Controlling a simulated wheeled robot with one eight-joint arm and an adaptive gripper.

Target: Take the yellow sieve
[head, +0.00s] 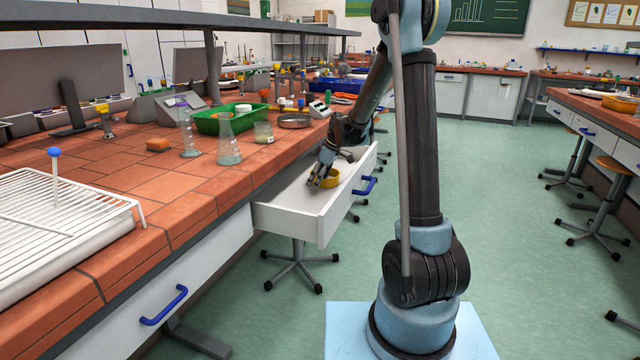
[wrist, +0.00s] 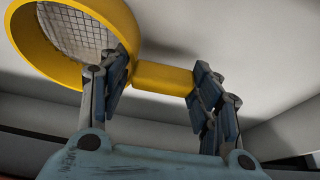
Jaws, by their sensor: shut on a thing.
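The yellow sieve (head: 327,179) is inside the open white drawer (head: 284,216) under the tiled bench. My gripper (head: 321,175) reaches down into the drawer at the sieve. In the wrist view the sieve (wrist: 118,38) shows a round yellow rim with grey wire mesh and a short yellow handle. My gripper (wrist: 160,85) has one finger at the rim end of the handle and the other at its far end. It is shut on the sieve. Part of the rim is cut off by the top of the wrist view.
The drawer walls stand around the sieve, with a blue handle (head: 365,186) on its front. On the bench above are flasks (head: 228,142), a green tray (head: 222,122), an orange block (head: 158,145) and a white rack (head: 60,225). Stools stand below.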

